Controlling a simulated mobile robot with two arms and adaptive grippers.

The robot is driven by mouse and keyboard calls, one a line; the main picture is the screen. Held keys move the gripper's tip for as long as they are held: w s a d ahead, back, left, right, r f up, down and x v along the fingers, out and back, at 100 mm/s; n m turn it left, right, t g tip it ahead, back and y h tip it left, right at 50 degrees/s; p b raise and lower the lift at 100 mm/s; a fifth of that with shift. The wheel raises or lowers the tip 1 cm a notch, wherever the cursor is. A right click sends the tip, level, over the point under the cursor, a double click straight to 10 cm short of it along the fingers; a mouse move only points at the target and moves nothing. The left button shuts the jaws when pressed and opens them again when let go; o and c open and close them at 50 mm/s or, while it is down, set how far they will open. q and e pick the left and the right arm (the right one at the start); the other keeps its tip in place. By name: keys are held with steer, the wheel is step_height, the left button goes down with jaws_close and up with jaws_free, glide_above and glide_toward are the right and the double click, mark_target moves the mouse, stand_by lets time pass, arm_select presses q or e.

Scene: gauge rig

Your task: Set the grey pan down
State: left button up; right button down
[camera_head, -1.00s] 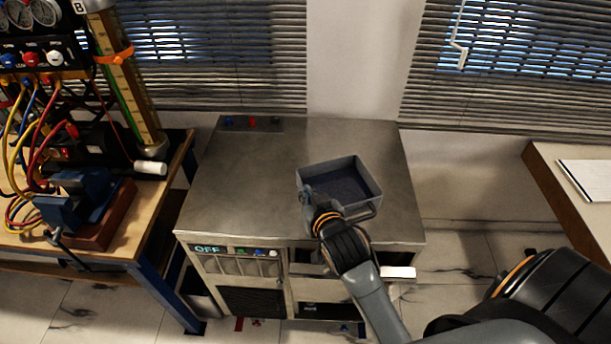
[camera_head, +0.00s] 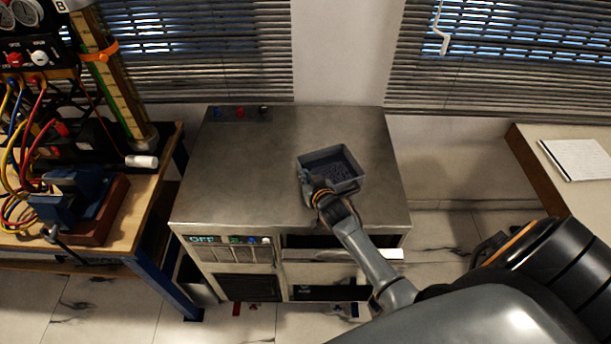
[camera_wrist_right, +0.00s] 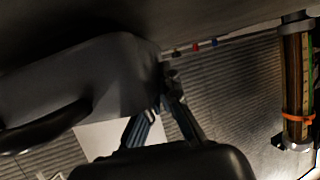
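The grey pan (camera_head: 346,187) is an open, square-sided box over the steel cabinet top (camera_head: 245,165), right of its middle. Its inside is dark. My right gripper (camera_head: 308,183) is at the pan's near left corner, closed on its wall. The right wrist view shows the fingers (camera_wrist_right: 170,82) meeting the edge of the pan (camera_wrist_right: 85,80). The pan looks about level and close to the top, but I cannot tell whether its underside touches. My left gripper is not in view.
Small coloured knobs (camera_head: 240,113) sit at the cabinet's back left. The cabinet top left of the pan is clear. A bench with a blue vise (camera_head: 75,190) stands left. A table with a white paper (camera_head: 577,159) stands right.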

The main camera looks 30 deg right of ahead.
steer(key=shift+f, duration=0.2)
steer(key=shift+f, duration=0.15)
steer(key=c, duration=1.5)
jaws_free()
steer(key=shift+s, duration=0.15)
steer(key=b+v, duration=0.1)
steer(key=v, duration=1.1)
